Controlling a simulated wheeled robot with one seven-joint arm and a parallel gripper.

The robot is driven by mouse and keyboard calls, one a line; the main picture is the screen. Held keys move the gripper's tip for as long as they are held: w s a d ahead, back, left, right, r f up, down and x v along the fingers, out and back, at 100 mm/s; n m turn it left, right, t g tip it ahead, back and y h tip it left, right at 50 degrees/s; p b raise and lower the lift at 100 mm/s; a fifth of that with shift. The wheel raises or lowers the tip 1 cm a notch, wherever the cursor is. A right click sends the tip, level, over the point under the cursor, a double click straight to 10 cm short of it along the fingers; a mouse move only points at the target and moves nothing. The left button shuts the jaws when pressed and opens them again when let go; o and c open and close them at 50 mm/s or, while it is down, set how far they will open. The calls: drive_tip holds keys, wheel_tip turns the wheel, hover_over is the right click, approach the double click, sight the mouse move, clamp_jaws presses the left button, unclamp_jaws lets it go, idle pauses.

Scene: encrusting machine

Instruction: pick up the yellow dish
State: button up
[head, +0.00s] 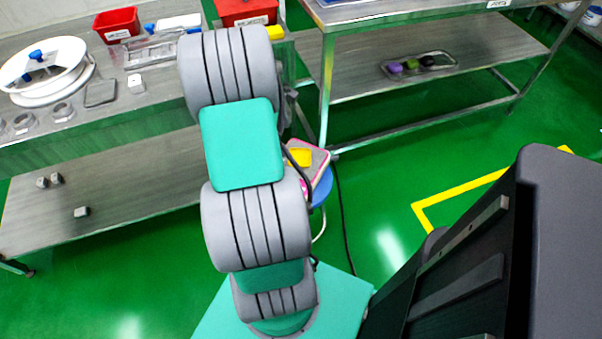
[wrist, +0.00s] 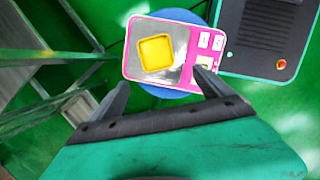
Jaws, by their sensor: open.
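The yellow dish (wrist: 156,52) is a small square dish with a raised rim. It sits on the metal plate of a pink-edged scale (wrist: 188,78) in the wrist view. In the head view a part of the yellow dish (head: 299,158) shows beside my arm, which hides the rest. My gripper (wrist: 162,88) is open and empty in the wrist view. Its two dark fingers are spread, with the scale and dish beyond them. The right fingertip overlaps the scale's lower right part in the picture. My gripper is hidden behind my arm in the head view.
The scale rests on a round blue stool (head: 321,188). A steel table (head: 150,115) with red bins (head: 117,25) and white parts stands left. Another steel table (head: 420,75) with a lower shelf is at the back right. A black cable hangs near the stool.

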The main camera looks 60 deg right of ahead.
sight(300, 158)
drive_tip(key=s+f, duration=0.1)
drive_tip(key=s+d+f, duration=0.1)
drive_tip(key=f, duration=0.1)
drive_tip(key=shift+s+d, duration=0.15)
drive_tip(key=shift+d, duration=0.05)
drive_tip(key=b+x, duration=0.1)
drive_tip(key=x, duration=0.5)
drive_tip(key=shift+s+f, duration=0.1)
drive_tip(key=shift+f, duration=0.05)
drive_tip(key=shift+c, duration=0.2)
